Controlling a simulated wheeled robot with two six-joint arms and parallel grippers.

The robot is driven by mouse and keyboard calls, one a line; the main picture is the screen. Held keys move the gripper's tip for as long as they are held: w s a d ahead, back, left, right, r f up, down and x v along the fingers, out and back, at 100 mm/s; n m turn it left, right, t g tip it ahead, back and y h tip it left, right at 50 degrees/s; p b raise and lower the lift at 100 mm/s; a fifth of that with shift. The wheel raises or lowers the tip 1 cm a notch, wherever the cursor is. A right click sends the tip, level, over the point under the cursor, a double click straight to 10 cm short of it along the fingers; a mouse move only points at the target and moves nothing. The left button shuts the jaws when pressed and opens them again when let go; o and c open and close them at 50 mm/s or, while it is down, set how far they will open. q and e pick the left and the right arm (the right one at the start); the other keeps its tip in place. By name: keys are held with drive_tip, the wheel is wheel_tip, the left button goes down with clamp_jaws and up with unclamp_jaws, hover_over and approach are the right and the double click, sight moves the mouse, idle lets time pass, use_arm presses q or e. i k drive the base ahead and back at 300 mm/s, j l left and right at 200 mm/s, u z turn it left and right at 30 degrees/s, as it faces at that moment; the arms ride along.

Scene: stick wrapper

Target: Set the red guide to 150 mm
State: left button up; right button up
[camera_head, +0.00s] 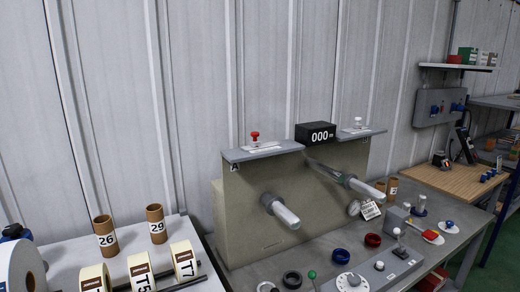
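A red knob (255,137) stands upright on a pale strip on the grey ledge marked A (236,156), on top of the beige machine (240,205). It may be the red guide; the view does not confirm this. A black display (316,133) beside it reads 000. A white knob (358,122) stands on the right-hand ledge. Scale marks on the strips are too small to read. Neither of my grippers is in view.
Two light-tipped spindles (286,215) (366,188) stick out from the machine's front. Brown tubes (106,236) and label rolls (185,261) sit on the left table.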

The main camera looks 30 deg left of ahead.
sight(255, 143)
drive_tip(key=u, duration=1.05)
